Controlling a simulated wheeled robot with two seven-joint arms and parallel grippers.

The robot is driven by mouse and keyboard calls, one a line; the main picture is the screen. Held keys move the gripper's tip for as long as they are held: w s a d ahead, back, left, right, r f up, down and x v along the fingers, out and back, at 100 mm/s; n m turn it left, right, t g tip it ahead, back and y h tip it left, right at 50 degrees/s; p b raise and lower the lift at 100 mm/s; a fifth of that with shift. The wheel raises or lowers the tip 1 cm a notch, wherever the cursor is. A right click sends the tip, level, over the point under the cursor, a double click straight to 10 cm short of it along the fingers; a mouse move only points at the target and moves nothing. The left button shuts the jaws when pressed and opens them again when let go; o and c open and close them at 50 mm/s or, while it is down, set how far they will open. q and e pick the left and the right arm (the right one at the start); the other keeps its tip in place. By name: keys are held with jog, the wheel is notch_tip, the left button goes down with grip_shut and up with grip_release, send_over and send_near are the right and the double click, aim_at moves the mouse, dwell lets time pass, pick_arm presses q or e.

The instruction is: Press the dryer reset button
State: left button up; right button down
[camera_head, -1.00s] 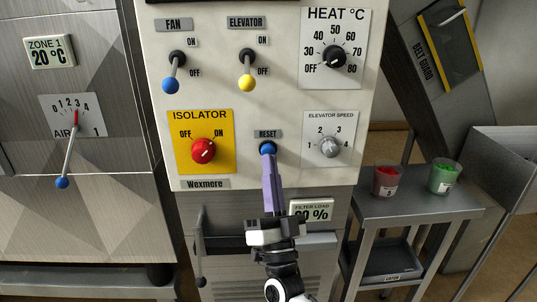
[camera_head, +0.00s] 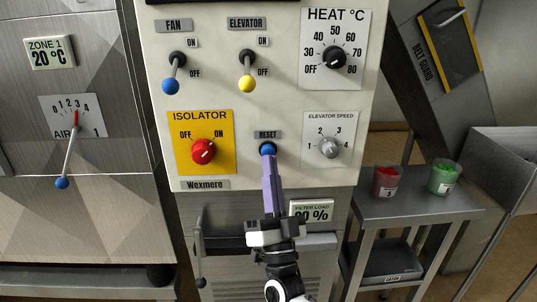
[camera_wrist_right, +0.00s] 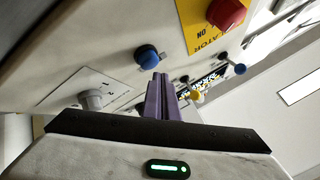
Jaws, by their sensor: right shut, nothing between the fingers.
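The blue reset button (camera_head: 267,149) sits under the RESET label on the white control panel (camera_head: 270,90), between the isolator and the elevator speed knob. My right gripper (camera_head: 268,160) is shut and empty, with its purple fingers pointing up at the button. In the head view the fingertips overlap the button's lower edge; I cannot tell whether they touch it. In the right wrist view the blue button (camera_wrist_right: 147,56) stands just beyond the tips of the shut fingers (camera_wrist_right: 161,80). My left gripper is not in view.
The red isolator knob (camera_head: 203,151) is left of the button and the grey elevator speed knob (camera_head: 329,148) is right. Fan (camera_head: 171,84) and elevator (camera_head: 246,82) levers are above. A metal side table (camera_head: 415,205) holds a red cup (camera_head: 386,181) and a green cup (camera_head: 444,177).

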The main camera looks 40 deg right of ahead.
jog(key=shift+w, duration=0.15)
dwell(0.7)
jog(key=shift+w+d, duration=0.2)
jog(key=shift+w, duration=0.05)
jog(key=shift+w+d+b, duration=0.45)
jog(key=shift+w, duration=0.2)
dwell(1.0)
dwell(0.3)
jog(key=shift+s+a+p, duration=0.25)
jog(key=shift+s+a, duration=0.1)
jog(key=shift+s, duration=0.2)
jog(key=shift+s+a+p, duration=0.25)
jog(key=shift+s+a, duration=0.05)
jog(key=shift+s, duration=0.2)
jog(key=s+a, duration=0.1)
jog(key=s+p, duration=0.1)
jog(key=s, duration=0.1)
jog(key=s+a, duration=0.1)
jog(key=shift+s+a+p, duration=0.15)
jog(key=shift+a+p, duration=0.2)
